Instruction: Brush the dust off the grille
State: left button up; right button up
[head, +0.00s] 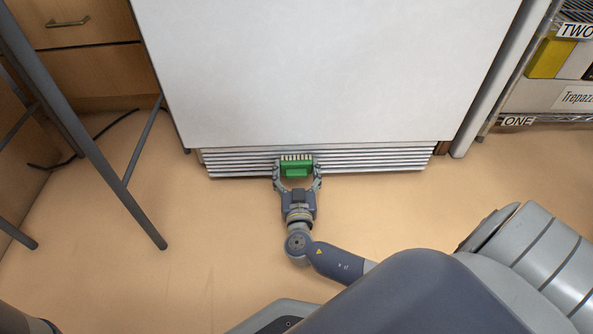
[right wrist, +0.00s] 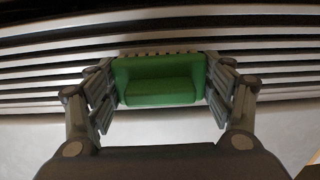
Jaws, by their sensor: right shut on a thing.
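The grille (head: 375,158) is a band of pale horizontal slats at the foot of a large white appliance (head: 325,70). It also fills the upper part of the right wrist view (right wrist: 265,45). A green brush (head: 296,169) with pale bristles is held against or just in front of the grille, left of its middle. My right gripper (head: 297,183) is shut on the brush, with one finger at each side of its green body (right wrist: 160,80). The bristle tips face the slats; exact contact is hard to tell. Dust cannot be made out. My left gripper is not in view.
A grey metal stool frame (head: 100,150) stands on the floor at the left, near wooden drawers (head: 90,60) and a dark cable (head: 45,166). A wire shelf with labelled boxes (head: 545,95) stands at the right. The tan floor (head: 200,235) before the grille is clear.

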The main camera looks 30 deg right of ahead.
aim_at(309, 169)
jog(key=shift+s+d, duration=0.65)
jog(key=shift+d, duration=0.45)
jog(key=shift+s+d, duration=0.7)
jog(key=shift+d, duration=0.35)
jog(key=shift+s+d, duration=0.65)
jog(key=shift+d, duration=0.45)
jog(key=shift+w+a, duration=0.6)
jog(key=shift+a, duration=0.25)
jog(key=shift+w+a, duration=0.6)
jog(key=shift+a, duration=0.25)
